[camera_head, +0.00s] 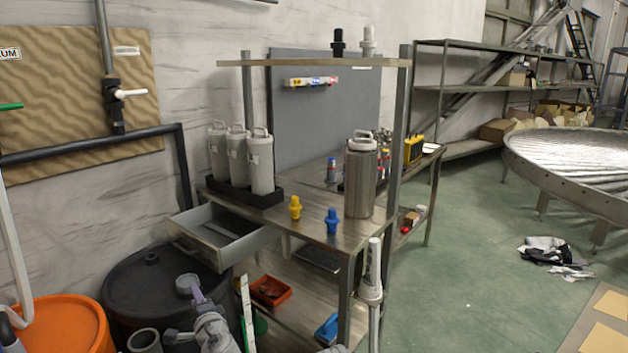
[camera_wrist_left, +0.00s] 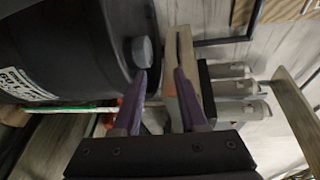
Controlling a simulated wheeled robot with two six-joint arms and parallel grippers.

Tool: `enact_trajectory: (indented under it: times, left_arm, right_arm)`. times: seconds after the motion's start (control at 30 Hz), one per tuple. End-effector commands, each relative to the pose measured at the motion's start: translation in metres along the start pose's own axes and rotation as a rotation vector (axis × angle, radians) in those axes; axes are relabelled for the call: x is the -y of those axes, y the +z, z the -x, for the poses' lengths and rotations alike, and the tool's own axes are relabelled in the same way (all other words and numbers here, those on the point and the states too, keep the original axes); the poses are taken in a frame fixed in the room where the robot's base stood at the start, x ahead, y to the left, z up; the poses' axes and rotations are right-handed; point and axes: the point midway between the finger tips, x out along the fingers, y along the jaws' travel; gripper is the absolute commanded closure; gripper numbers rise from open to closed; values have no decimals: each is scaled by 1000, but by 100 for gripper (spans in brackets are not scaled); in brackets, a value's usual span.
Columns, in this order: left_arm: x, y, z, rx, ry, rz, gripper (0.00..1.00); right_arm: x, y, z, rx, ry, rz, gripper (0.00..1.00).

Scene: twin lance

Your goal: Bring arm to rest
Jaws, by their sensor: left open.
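My left gripper (camera_head: 198,297) is low in the head view, in front of the black drum (camera_head: 150,274). Its two purple fingers also show in the left wrist view (camera_wrist_left: 161,78), spread apart with nothing held between them. A grey round cap (camera_wrist_left: 142,52) on the drum lies close by the tip of one finger; whether they touch I cannot tell. In the head view the cap (camera_head: 186,283) shows just beyond the fingers. My right gripper is not in view.
A workbench (camera_head: 310,227) with white canisters (camera_head: 261,165), a steel canister (camera_head: 360,178) and yellow and blue fittings stands right of the drum. Its drawer (camera_head: 218,240) is pulled out above the drum. An orange drum (camera_head: 62,322) stands left. Green floor (camera_head: 460,240) is mostly clear at right.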

Motion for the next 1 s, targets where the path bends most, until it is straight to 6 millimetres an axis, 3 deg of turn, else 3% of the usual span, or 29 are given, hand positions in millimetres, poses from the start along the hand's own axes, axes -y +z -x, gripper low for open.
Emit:
enact_trajectory:
  times: [0.27, 0.47, 0.57, 0.7, 0.8, 1.0]
  left_arm:
    - [-36, -8, 16, 67, 158, 185, 58]
    - [-88, -24, 48, 153, 385, 370, 58]
    - [-124, -39, 80, 216, 558, 466, 58]
    - [-172, -64, 140, 311, 831, 557, 58]
    - [-194, -78, 181, 369, 993, 578, 58]
    - [-218, -96, 255, 462, 1257, 563, 58]
  right_arm:
    - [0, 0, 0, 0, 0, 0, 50]
    - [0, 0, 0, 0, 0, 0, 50]
    - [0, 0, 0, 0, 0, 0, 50]
    - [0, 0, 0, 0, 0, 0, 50]
    - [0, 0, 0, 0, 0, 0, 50]
    - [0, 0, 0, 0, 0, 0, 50]
